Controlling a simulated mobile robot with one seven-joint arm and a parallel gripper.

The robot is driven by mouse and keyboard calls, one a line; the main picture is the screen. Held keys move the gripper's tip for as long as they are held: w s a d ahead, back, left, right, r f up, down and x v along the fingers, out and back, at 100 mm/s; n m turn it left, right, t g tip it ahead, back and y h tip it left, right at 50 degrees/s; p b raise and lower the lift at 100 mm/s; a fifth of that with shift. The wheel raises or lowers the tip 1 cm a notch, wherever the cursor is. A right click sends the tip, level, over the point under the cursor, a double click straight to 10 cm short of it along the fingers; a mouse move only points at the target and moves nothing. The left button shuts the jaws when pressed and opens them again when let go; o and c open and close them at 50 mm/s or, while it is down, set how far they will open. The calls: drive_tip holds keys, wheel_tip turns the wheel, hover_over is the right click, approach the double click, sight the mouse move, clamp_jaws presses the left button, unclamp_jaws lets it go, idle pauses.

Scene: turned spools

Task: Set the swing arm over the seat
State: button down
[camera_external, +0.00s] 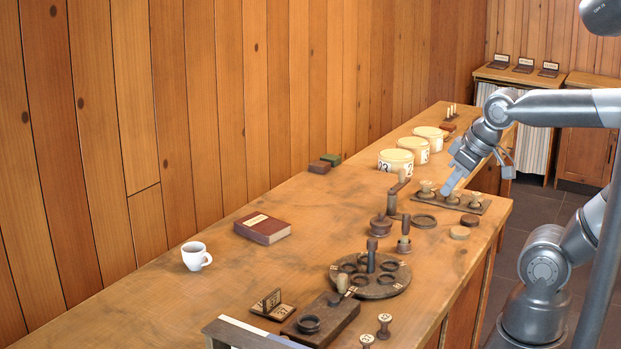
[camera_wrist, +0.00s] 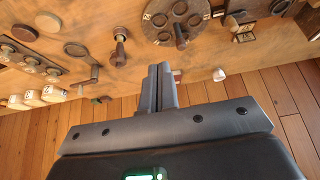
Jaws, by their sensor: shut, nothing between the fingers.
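My gripper (camera_external: 447,194) is shut and empty, above or in front of the peg plank; the gap is unclear. Its closed fingers (camera_wrist: 160,68) also show in the wrist view. A dark upright post with a side arm (camera_external: 394,194) stands on the counter left of my gripper; it looks like the swing arm. It also shows in the wrist view (camera_wrist: 93,72). A flat dark ring (camera_external: 424,221) lies beside it, and again in the wrist view (camera_wrist: 76,49). Another ring (camera_external: 308,324) sits on a dark board with a knobbed lever (camera_external: 342,283). I cannot tell which ring is the seat.
A plank (camera_external: 485,208) holds several knobbed pegs. Pale tubs (camera_external: 396,161) stand behind. The counter around the book (camera_external: 263,229) and white cup (camera_external: 193,257) is open.

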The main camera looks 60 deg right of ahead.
drive_tip(key=w+d+r+g+h, duration=0.1)
drive_tip(key=w+d+r, duration=0.1)
drive_tip(key=w+d, duration=0.65)
drive_tip(key=w+d+r+g, duration=0.15)
drive_tip(key=w+d, duration=0.35)
drive_tip(key=w, duration=0.6)
drive_tip(key=w+d+f, duration=0.2)
drive_tip(key=w+d, duration=0.1)
drive_tip(key=d, duration=0.4)
drive_tip(key=w+d+f+m, duration=0.1)
drive_tip(key=w+d+f, duration=0.1)
drive_tip(key=d, duration=0.6)
drive_tip(key=w+d+f, duration=0.2)
drive_tip(key=w+d, duration=0.2)
drive_tip(key=d, duration=0.4)
drive_tip(key=shift+m+t, duration=0.35)
drive_tip(key=shift+m, duration=0.05)
drive_tip(key=shift+d+f, duration=0.1)
drive_tip(key=shift+f, duration=0.1)
hover_over(400, 185)
drive_tip(key=w+d, duration=0.2)
wheel_tip(400, 185, down, 9)
drive_tip(key=shift+d, duration=0.2)
